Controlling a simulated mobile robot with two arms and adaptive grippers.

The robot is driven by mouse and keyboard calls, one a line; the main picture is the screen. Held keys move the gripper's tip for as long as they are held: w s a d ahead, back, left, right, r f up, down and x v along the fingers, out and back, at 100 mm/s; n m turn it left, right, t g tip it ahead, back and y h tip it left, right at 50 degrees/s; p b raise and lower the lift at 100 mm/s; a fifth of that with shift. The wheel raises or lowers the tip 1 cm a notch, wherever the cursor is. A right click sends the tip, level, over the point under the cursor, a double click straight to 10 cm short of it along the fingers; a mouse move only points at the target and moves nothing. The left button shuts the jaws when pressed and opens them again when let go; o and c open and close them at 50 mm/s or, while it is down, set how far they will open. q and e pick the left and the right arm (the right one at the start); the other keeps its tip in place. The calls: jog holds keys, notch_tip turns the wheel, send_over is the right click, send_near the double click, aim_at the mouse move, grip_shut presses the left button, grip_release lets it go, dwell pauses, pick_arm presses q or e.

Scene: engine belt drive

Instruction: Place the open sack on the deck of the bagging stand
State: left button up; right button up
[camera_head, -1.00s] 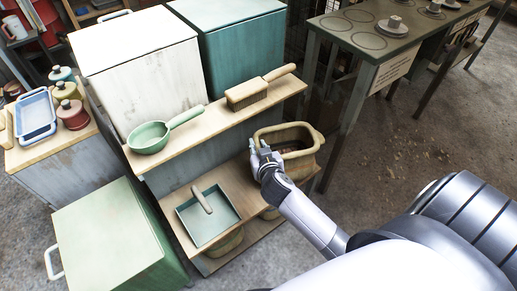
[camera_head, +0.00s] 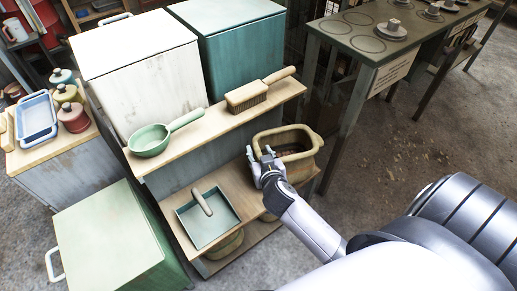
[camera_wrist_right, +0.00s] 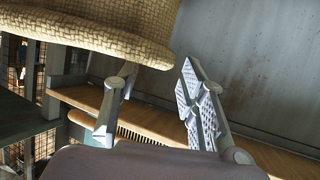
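The open sack (camera_head: 304,166) is a tan, woven, tub-like bag with a thick rolled rim. It stands upright with its mouth up at the right end of a low wooden shelf, with brown contents inside. My right gripper (camera_head: 261,155) is at its left rim, fingers apart. In the right wrist view the sack (camera_wrist_right: 110,28) fills the upper left, close to the left finger, and the open gripper (camera_wrist_right: 158,85) has nothing visible between its fingers. I cannot tell whether a finger touches the sack. My left gripper is out of view. I cannot identify the bagging stand with certainty.
A green dustpan (camera_head: 218,226) lies on the low shelf (camera_head: 234,183) left of my gripper. The upper shelf (camera_head: 208,128) holds a brush (camera_head: 248,96) and a green scoop (camera_head: 150,139). A dark table (camera_head: 385,50) with round discs stands at back right. Open floor lies right.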

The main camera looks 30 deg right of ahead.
jog(key=s+a+n+g+y, duration=0.2)
jog(key=s+a+g, duration=0.2)
jog(key=s, duration=0.8)
jog(key=s+a+r+n+g+y+p, duration=0.1)
jog(key=s+a+g, duration=0.4)
jog(key=s, duration=0.7)
jog(key=shift+s+n+y, duration=0.3)
jog(key=shift+n+y, duration=0.5)
jog(key=shift+n, duration=0.4)
jog(key=shift+a, duration=0.1)
